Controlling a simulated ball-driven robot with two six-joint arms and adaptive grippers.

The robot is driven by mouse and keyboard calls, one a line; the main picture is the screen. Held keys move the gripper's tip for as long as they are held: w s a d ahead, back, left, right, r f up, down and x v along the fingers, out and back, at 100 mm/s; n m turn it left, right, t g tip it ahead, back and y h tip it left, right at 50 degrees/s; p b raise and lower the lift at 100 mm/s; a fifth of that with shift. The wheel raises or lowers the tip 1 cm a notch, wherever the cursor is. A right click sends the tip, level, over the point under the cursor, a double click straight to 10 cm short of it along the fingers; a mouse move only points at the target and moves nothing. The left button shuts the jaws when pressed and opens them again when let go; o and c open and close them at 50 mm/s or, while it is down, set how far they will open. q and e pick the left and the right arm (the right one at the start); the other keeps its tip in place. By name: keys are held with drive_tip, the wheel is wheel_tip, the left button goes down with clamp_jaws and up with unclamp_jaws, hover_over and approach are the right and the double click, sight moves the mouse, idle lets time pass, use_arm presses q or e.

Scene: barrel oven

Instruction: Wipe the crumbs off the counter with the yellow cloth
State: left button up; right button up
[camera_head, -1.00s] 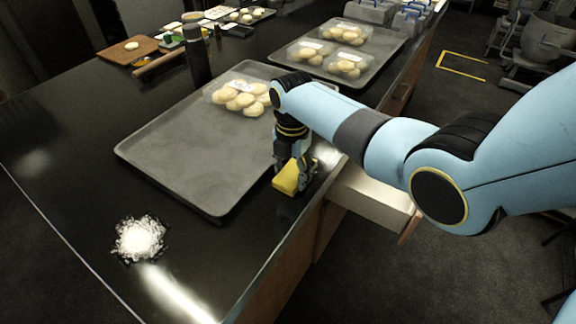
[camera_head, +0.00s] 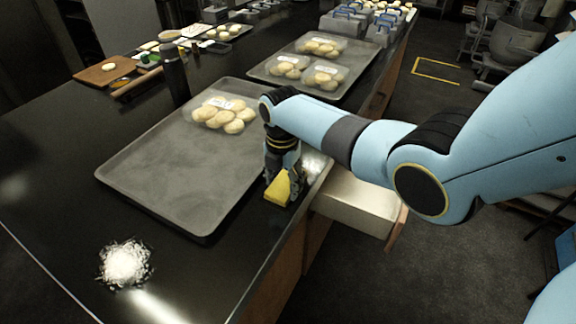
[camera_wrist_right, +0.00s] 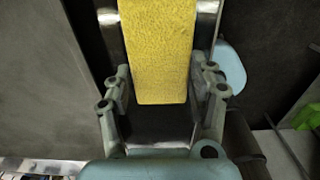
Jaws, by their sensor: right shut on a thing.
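The yellow cloth (camera_head: 278,189) is a folded block at the counter's right edge, beside the near grey tray. My right gripper (camera_head: 283,178) is shut on it. In the right wrist view the cloth (camera_wrist_right: 158,55) stands between the two fingers of my right gripper (camera_wrist_right: 165,95). I cannot tell whether the cloth touches the counter. The crumbs (camera_head: 125,263) are a white heap on the black counter (camera_head: 60,190) at the lower left, well apart from the cloth. My left gripper is not in view.
The near grey tray (camera_head: 170,170) holds a clear pack of round buns (camera_head: 225,113). A second tray (camera_head: 345,85) with several packs lies behind. A dark bottle (camera_head: 175,75) stands at the near tray's far left. An open drawer (camera_head: 355,205) juts out below my right arm.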

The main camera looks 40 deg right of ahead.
drive_tip(key=shift+w+a+f+b, duration=0.1)
drive_tip(key=shift+w+a+b, duration=0.1)
drive_tip(key=shift+w, duration=0.2)
drive_tip(key=shift+w+a+b, duration=0.15)
drive_tip(key=shift+w+b, duration=0.05)
drive_tip(key=shift+w, duration=0.4)
drive_tip(key=shift+w+d+b, duration=0.35)
drive_tip(key=shift+d+b, duration=0.25)
drive_tip(key=shift+d, duration=0.25)
drive_tip(key=shift+s+d+p, duration=0.25)
drive_tip(key=shift+s+p, duration=0.2)
drive_tip(key=shift+p, duration=0.2)
drive_tip(key=shift+s+d+r+p, duration=0.15)
drive_tip(key=shift+s+d+p, duration=0.1)
drive_tip(key=shift+s+p, duration=0.35)
drive_tip(key=shift+s+d+r+p, duration=0.1)
drive_tip(key=shift+s+d+p, duration=0.15)
drive_tip(key=shift+s+p, duration=0.35)
drive_tip(key=shift+s+d+f, duration=0.1)
drive_tip(key=shift+s+d, duration=0.05)
drive_tip(key=shift+s, duration=0.15)
